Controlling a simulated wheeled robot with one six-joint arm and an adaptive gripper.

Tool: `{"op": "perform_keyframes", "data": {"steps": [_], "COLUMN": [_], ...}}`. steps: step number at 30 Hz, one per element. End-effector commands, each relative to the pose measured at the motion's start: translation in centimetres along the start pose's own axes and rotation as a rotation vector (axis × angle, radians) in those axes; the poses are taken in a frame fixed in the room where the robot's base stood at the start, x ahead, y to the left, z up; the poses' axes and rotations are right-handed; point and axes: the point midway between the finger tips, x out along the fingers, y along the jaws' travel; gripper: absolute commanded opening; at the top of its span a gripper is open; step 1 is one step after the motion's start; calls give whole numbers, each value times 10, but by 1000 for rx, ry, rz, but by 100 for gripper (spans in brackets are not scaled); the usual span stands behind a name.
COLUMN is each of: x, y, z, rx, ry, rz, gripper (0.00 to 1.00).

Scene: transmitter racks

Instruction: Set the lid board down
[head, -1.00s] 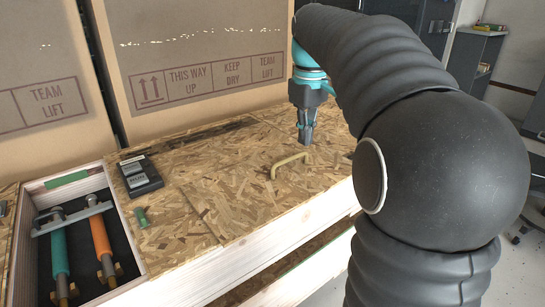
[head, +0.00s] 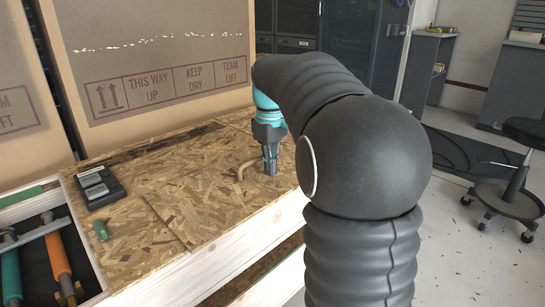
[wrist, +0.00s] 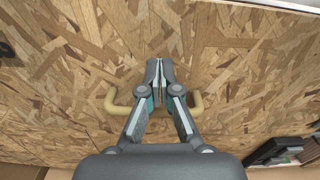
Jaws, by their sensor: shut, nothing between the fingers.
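The lid board (head: 205,200) is a flat panel of pressed wood chips lying on top of a pale wooden crate. A tan bow handle (head: 244,169) stands on it. My gripper (head: 271,170) points down at the board, just right of the handle in the head view and overlapping its right end. In the wrist view my gripper (wrist: 160,70) has its fingertips together with nothing between them. The handle's two ends (wrist: 111,102) show on either side of the fingers, and its middle is hidden behind them. I cannot tell whether the fingertips touch the board.
An open crate compartment at left holds a teal cylinder (head: 11,272) and an orange cylinder (head: 56,252). A black device (head: 98,188) and a small green piece (head: 101,231) lie on the boards. Large cartons (head: 150,60) stand behind. A stool (head: 510,190) stands on the floor at right.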

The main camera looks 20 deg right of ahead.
Motion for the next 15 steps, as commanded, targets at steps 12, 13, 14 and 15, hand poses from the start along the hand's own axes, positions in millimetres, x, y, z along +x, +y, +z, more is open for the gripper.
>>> {"op": "perform_keyframes", "data": {"steps": [12, 13, 14, 15], "x": [-2, -2, -2, -2], "y": [0, 0, 0, 0], "z": [-32, -32, -32, -32], "rx": [0, 0, 0, 0], "ry": [0, 0, 0, 0], "rz": [0, 0, 0, 0], "gripper": [0, 0, 0, 0]}}
